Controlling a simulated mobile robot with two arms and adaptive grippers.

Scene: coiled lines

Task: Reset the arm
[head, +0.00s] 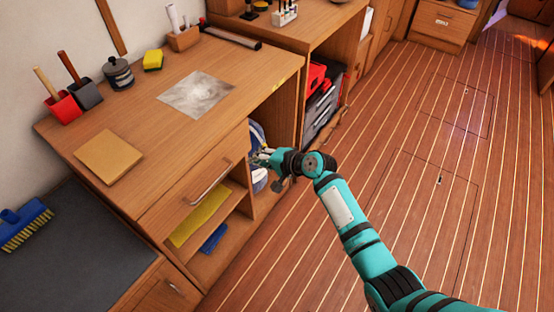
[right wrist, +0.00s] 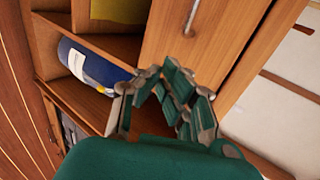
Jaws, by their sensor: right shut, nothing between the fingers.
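My right arm (head: 345,215) reaches in from the lower right of the head view, over the floor. My right gripper (head: 264,158) is shut and empty in front of the wooden workbench's open side, near the drawer handle (head: 209,184). In the right wrist view the fingers (right wrist: 175,72) meet in front of the wooden drawer front. A blue and white container (right wrist: 92,66) lies in the compartment to their left. My left gripper is not in view.
The workbench (head: 225,70) carries a grey-smeared sheet (head: 196,94), a tan board (head: 109,157), a yellow sponge (head: 153,60) and red and dark holders (head: 63,106). Shelves below hold yellow (head: 200,217) and blue (head: 213,238) cloths. The striped wooden floor (head: 420,130) is clear at right.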

